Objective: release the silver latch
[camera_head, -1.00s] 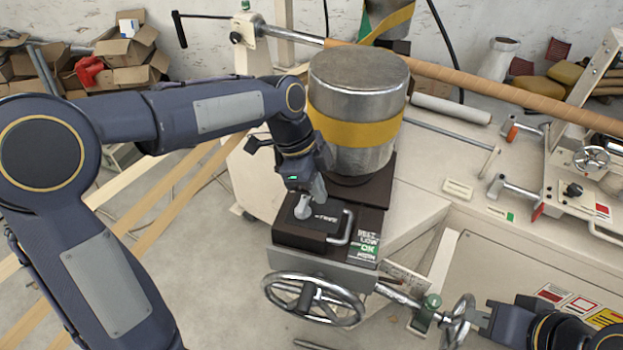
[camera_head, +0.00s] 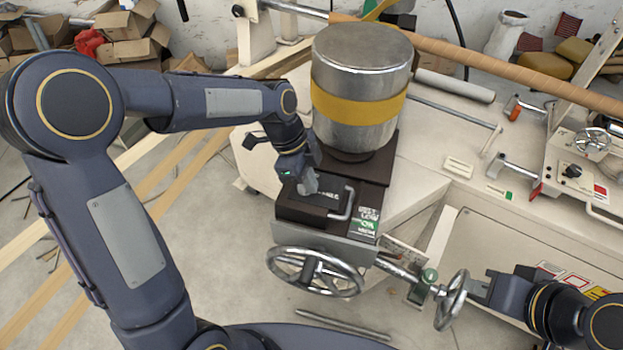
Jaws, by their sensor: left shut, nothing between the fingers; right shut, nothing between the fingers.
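A bent silver bar (camera_head: 348,205), which looks like the silver latch, stands at the right side of a black box (camera_head: 293,212) below the metal drum. I cannot tell whether it is fastened. My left gripper (camera_head: 308,187) is shut and empty, pointing down at the top of the black box, left of the silver bar and apart from it. Its tips hide part of the lettering on the box; whether they touch is unclear. My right gripper (camera_head: 478,291) is at lower right, shut and empty, beside the small handwheel (camera_head: 452,300); contact cannot be told.
The metal drum (camera_head: 360,60) with a yellow band stands just behind the box. Silver clamps (camera_head: 518,168) and a control plate lie right. A rod (camera_head: 340,324) shows near the floor.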

